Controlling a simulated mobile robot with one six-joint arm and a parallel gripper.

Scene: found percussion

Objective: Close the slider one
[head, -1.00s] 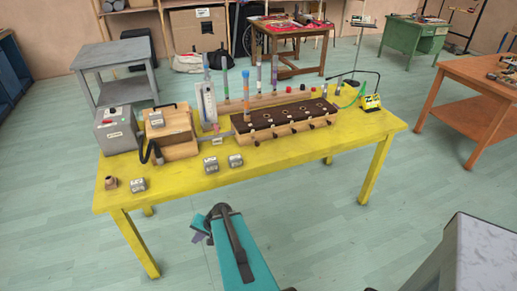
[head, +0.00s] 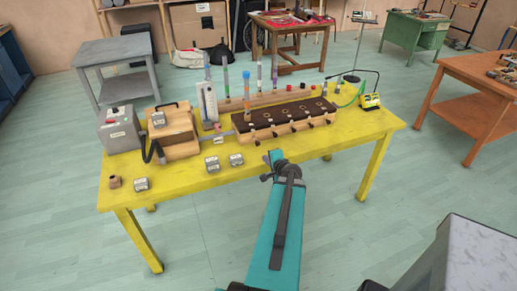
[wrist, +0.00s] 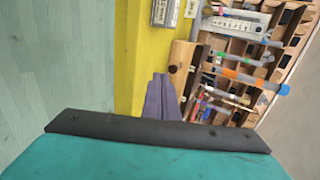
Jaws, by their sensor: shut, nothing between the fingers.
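A long wooden box (head: 285,132) with a dark brown top stands on the yellow table (head: 180,186). Several dark-knobbed sliders stick out along its front; the leftmost knob (head: 257,143) is nearest my gripper (head: 272,160). I cannot read which slider is numbered one. My gripper is at the table's front edge, before the left half of the box. In the wrist view my purple fingers (wrist: 161,84) are together and empty, beside the box's tan end (wrist: 182,60) with a dark round knob (wrist: 173,69). The arm hides part of the table edge.
Small grey labelled blocks (head: 212,164) lie on the table left of my gripper. A wooden bellows box (head: 178,132) and a grey box (head: 119,131) stand at the left. Upright tubes (head: 246,90) stand behind the long box.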

